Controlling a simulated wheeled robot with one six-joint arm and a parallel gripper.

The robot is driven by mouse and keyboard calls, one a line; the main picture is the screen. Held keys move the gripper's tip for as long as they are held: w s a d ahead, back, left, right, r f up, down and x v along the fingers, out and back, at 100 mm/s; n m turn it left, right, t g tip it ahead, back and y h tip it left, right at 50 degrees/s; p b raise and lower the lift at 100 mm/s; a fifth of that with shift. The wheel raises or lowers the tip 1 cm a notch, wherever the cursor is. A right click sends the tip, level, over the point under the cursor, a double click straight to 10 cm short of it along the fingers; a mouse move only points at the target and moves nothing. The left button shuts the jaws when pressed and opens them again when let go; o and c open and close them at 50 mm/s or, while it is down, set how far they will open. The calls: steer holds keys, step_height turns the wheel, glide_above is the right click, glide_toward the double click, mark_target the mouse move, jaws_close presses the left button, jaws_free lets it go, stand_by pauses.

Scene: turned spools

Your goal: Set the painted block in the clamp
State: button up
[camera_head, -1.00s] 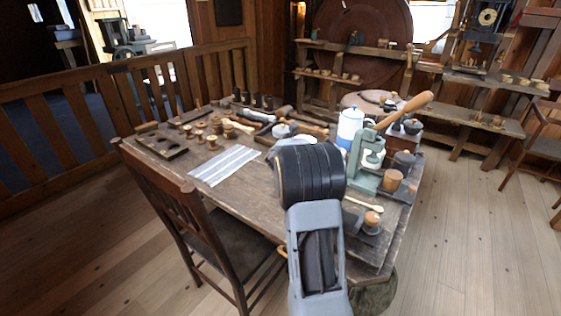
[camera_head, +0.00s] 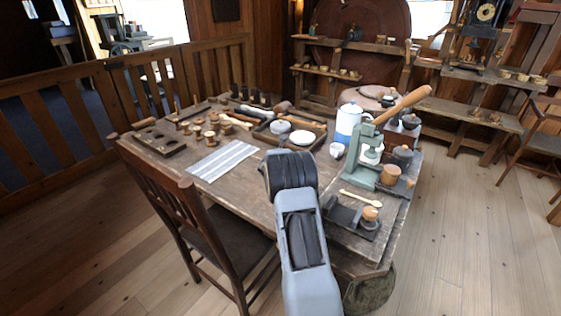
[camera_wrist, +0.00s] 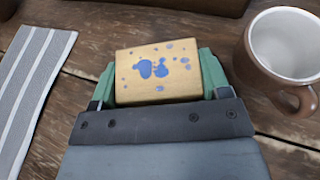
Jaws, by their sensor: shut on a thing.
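The painted block (camera_wrist: 142,74), tan wood with blue blotches, is between the green fingers of my gripper (camera_wrist: 158,82) in the wrist view. My gripper is shut on it, one finger at each side. I cannot tell how high it is above the wooden table. In the head view my wrist hides the block and fingers. No clamp is plain to me; a green stand with a long wooden lever (camera_head: 364,153) and a low dark holder (camera_head: 343,214) stand at the table's right side, and I cannot tell whether either is it.
A brown mug (camera_wrist: 248,66) is close to the right of my gripper. A striped cloth (camera_wrist: 30,82) lies to the left; it also shows in the head view (camera_head: 222,161). A blue-and-white pot (camera_head: 347,121), a wooden spoon (camera_head: 360,198) and a chair (camera_head: 190,215) are around my arm.

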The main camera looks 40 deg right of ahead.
steer(key=shift+f+b, duration=0.2)
steer(key=shift+b, duration=0.1)
steer(key=o, duration=0.9)
steer(key=shift+o, duration=0.2)
steer(key=shift+r, duration=0.1)
